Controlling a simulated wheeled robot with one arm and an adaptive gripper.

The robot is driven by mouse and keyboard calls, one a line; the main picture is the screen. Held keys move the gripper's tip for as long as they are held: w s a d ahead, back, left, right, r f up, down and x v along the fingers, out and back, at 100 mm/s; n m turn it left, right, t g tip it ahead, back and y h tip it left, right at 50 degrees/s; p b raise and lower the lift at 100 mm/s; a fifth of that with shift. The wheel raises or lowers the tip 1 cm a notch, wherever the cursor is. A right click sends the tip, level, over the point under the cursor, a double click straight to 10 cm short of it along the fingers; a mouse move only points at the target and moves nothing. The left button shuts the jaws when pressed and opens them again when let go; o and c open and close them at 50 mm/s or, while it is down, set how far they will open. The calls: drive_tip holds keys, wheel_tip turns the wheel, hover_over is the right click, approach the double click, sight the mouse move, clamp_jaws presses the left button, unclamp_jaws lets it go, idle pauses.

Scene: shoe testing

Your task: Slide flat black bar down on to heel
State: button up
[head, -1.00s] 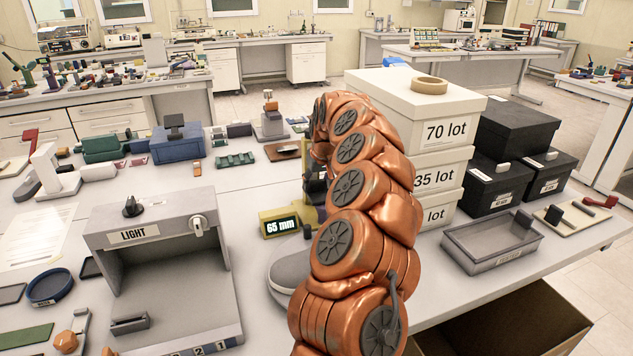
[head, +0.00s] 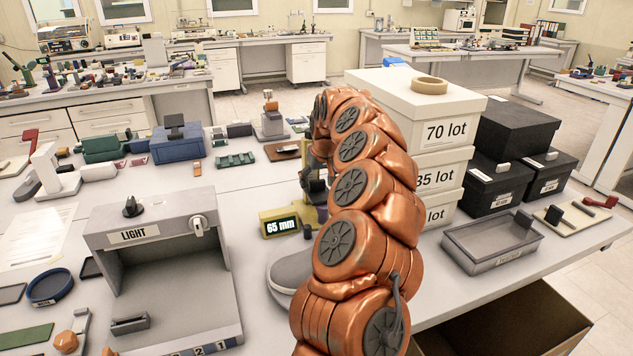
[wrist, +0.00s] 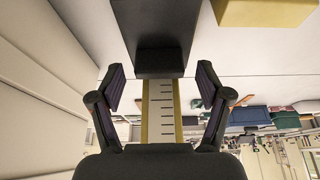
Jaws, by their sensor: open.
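A height gauge with a yellow display box (head: 281,226) reading 65 mm stands behind a grey shoe (head: 284,272); my arm hides much of both. In the wrist view, the gauge's yellow ruled scale (wrist: 161,108) runs between my fingers. A black block (wrist: 155,30), perhaps the flat black bar, covers the scale at the top of that picture. My gripper (wrist: 160,85) is open, one finger on each side of the scale, and its fingertips flank the block's near end. I cannot tell whether they touch it. The heel is hidden in the head view.
White boxes (head: 437,137) are stacked right of the gauge, close to my arm. A grey light booth (head: 163,226) stands to the left, and a grey tray (head: 492,240) to the right. Small tools and blocks lie behind on the white table.

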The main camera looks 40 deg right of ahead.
sight(322, 198)
drive_tip(key=v, duration=1.1)
drive_tip(key=s+a+n+g+y, duration=0.15)
drive_tip(key=s+a, duration=0.25)
drive_tip(key=a, duration=0.9)
drive_tip(key=s+a+n+y, duration=0.1)
drive_tip(key=s+a+n, duration=0.3)
drive_tip(key=a, duration=0.8)
drive_tip(key=s+a+f+g, duration=0.1)
drive_tip(key=s+a+f, duration=0.2)
drive_tip(key=s, duration=0.7)
drive_tip(key=s+a+f+m+g, duration=0.1)
drive_tip(key=s+a+f+g, duration=0.1)
drive_tip(key=s, duration=0.8)
drive_tip(key=s+a+f+m+g+h, duration=0.1)
drive_tip(key=s+a+f, duration=0.3)
drive_tip(key=s, duration=0.6)
wheel_tip(322, 198, down, 3)
drive_tip(key=shift+r, duration=0.15)
